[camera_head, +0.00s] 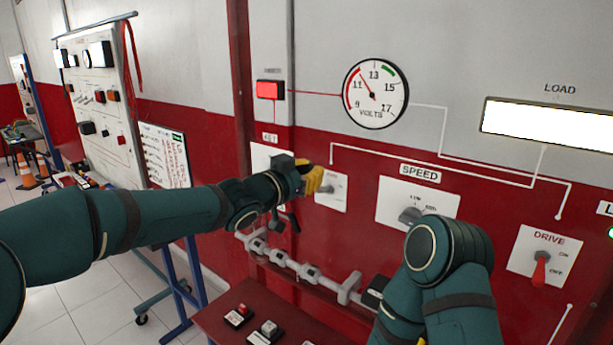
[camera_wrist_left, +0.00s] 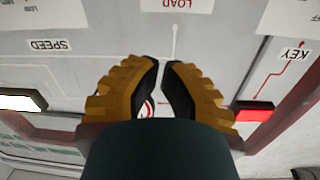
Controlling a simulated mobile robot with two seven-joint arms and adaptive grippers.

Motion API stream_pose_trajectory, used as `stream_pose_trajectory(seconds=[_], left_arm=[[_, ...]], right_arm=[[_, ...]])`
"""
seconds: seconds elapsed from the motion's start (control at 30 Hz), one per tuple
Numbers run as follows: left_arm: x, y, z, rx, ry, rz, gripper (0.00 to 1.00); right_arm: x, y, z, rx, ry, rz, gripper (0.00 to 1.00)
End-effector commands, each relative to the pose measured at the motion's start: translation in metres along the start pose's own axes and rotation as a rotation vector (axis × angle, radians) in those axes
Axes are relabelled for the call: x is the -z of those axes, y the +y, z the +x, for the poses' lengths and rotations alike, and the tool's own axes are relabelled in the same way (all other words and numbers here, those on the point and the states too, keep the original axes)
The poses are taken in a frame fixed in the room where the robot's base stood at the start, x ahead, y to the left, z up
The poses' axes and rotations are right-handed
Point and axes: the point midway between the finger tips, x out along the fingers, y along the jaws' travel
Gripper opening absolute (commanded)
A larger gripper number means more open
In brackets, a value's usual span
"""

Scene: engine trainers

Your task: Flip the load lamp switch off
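The load lamp (camera_head: 548,124) is lit bright white under its LOAD label on the upper right of the panel. A white switch plate (camera_head: 337,201) with a small grey lever (camera_head: 326,189) sits left of the SPEED plate; its small label is hard to read. My left gripper (camera_head: 317,179) is just left of this lever, overlapping the plate's edge; contact cannot be told. In the left wrist view its yellow fingers (camera_wrist_left: 162,66) nearly meet, with a narrow gap and nothing held. A plate marked LOAD (camera_wrist_left: 178,5) lies ahead of the tips.
A red lit lamp (camera_head: 270,90) and a volts gauge (camera_head: 375,93) are above. The SPEED knob (camera_head: 410,215) and the red DRIVE switch (camera_head: 541,268) are to the right. Grey pipework (camera_head: 300,266) runs below. My right arm stands before the SPEED plate's lower edge.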

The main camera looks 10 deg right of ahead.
Motion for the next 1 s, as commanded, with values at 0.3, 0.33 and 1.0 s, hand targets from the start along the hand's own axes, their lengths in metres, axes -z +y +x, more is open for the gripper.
stream_pose_trajectory(seconds=[0.3,0.33,1.0], left_arm=[[0.001,0.001,0.058,-0.002,0.000,-0.001,0.00],[0.001,0.001,0.062,-0.002,0.000,0.000,0.00],[-0.038,0.000,0.055,0.000,0.000,0.000,0.00]], right_arm=[[0.003,-0.003,-0.008,-0.001,0.007,0.002,0.47],[0.004,-0.003,-0.009,-0.001,0.008,0.002,0.47],[-0.004,0.003,0.009,0.001,-0.009,-0.003,0.47]])
